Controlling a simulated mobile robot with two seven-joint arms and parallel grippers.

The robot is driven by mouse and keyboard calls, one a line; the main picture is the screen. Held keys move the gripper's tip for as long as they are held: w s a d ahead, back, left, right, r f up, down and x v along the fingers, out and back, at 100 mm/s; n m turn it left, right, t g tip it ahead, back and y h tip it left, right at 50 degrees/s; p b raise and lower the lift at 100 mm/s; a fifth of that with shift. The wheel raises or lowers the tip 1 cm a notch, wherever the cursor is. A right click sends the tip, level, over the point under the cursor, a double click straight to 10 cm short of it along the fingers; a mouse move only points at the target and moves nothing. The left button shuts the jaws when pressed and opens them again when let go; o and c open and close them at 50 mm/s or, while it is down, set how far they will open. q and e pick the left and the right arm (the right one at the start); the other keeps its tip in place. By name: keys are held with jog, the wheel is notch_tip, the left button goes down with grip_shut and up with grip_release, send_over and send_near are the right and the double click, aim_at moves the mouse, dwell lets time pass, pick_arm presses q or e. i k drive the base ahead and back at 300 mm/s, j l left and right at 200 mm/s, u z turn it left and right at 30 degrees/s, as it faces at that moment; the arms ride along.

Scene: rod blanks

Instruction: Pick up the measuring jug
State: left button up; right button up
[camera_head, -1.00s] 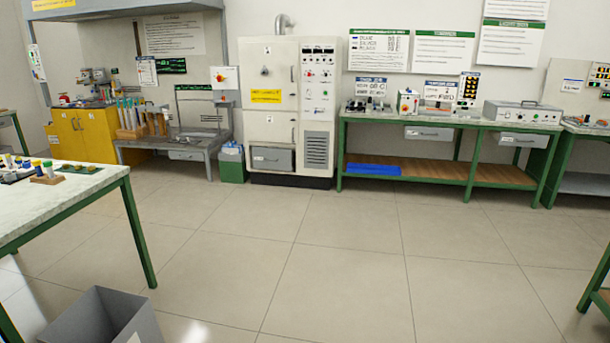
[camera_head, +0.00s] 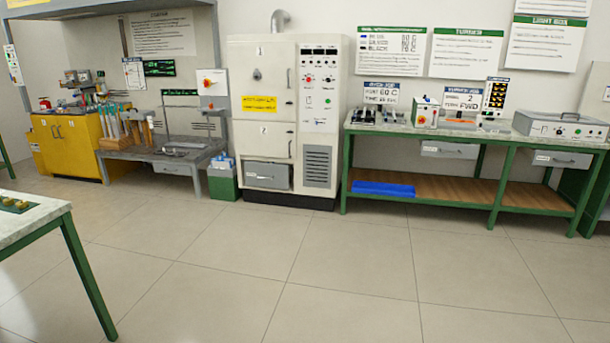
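I cannot make out a measuring jug in the head view. At the left back, a wooden rack of upright tubes or rods (camera_head: 124,127) stands at the edge of a low grey bench (camera_head: 165,158). Small items (camera_head: 85,88) stand on the yellow cabinet (camera_head: 66,145); they are too small to tell apart. Neither of my grippers shows in the view.
A white oven-like cabinet (camera_head: 262,100) stands against the back wall, with a green bin (camera_head: 222,184) beside it. A green-framed bench (camera_head: 480,142) with devices is at the right. A table corner (camera_head: 30,222) juts in at the left. The middle floor (camera_head: 300,270) is clear.

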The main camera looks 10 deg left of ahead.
aim_at(62, 102)
jog(key=i+u, duration=0.2)
jog(key=i, duration=0.45)
jog(key=i+l+u, duration=0.2)
jog(key=i, duration=0.5)
jog(key=i+j+u, duration=0.1)
jog(key=i+u, duration=0.3)
jog(key=i, duration=0.2)
jog(key=i+l+u, duration=0.1)
jog(key=i+u, duration=0.3)
jog(key=i, duration=0.2)
jog(key=i+l+u, duration=0.1)
jog(key=i+u, duration=0.2)
jog(key=i, duration=1.05)
jog(key=i+u, duration=0.2)
jog(key=i, duration=0.5)
jog(key=i+l+u, duration=0.2)
jog(key=i, duration=0.5)
jog(key=i+j+u, duration=0.1)
jog(key=i+u, duration=0.3)
jog(key=i, duration=0.2)
jog(key=i+u, duration=0.4)
jog(key=i, duration=0.2)
jog(key=i+l+u, duration=0.1)
jog(key=i+u, duration=0.2)
jog(key=i, duration=2.5)
jog(key=i+z, duration=0.2)
jog(key=i, duration=0.45)
jog(key=i+j+z, duration=0.2)
jog(key=i, duration=0.5)
